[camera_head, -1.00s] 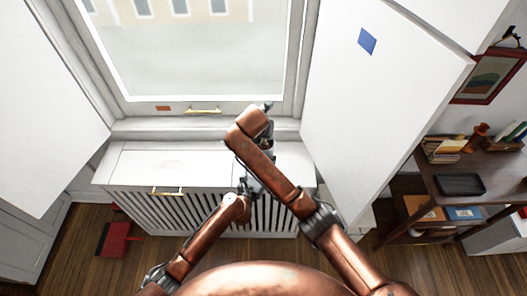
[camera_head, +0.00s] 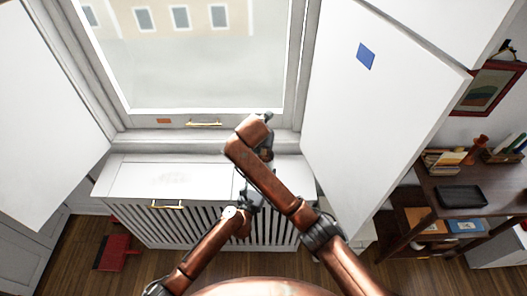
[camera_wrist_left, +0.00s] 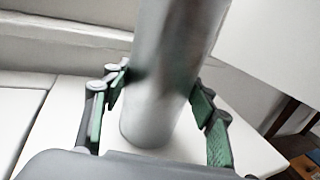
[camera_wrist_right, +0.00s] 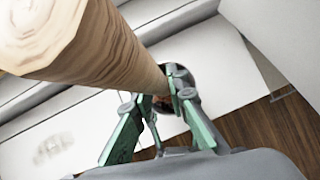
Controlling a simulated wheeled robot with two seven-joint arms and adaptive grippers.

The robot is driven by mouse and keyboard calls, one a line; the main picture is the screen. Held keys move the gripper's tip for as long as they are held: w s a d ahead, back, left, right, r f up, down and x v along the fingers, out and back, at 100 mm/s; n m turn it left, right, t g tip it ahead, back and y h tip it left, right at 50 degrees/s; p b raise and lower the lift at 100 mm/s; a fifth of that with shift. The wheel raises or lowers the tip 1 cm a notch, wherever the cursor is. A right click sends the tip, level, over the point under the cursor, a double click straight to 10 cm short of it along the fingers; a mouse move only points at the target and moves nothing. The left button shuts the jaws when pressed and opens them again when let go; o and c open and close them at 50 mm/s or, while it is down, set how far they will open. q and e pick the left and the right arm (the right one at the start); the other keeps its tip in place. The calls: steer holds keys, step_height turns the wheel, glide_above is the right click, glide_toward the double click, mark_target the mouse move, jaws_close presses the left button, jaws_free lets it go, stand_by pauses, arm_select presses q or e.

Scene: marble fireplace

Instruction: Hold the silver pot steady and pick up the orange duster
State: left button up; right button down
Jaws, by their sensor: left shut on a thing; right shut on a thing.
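The silver pot (camera_wrist_left: 165,70) is a tall smooth cylinder on the white cabinet top in the left wrist view. My left gripper (camera_wrist_left: 157,95) has its green fingers on both sides of it, shut on it. In the right wrist view a tan, wood-grained shaft (camera_wrist_right: 100,50), seemingly the duster, runs between the fingers of my right gripper (camera_wrist_right: 160,92), which is shut on it. Its wide end is close to the camera; its far end meets the dark round pot mouth (camera_wrist_right: 178,75). No orange part shows. My arms mostly hide both in the head view.
The white slatted cabinet (camera_head: 135,185) stands under the window, its top clear to the left. A large white panel (camera_head: 365,100) rises at the right. A dark desk (camera_head: 480,195) with books is farther right, and a red dustpan (camera_head: 112,250) lies on the floor at left.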

step_height(320, 180, up, 9)
steer(key=shift+f, duration=0.2)
arm_select(q)
steer(key=o, duration=1.3)
steer(key=shift+o, duration=0.2)
steer(key=shift+s, duration=0.1)
steer(key=v, duration=1.1)
steer(key=shift+s+a, duration=0.2)
steer(key=shift+s, duration=0.15)
arm_select(e)
steer(key=shift+r, duration=0.1)
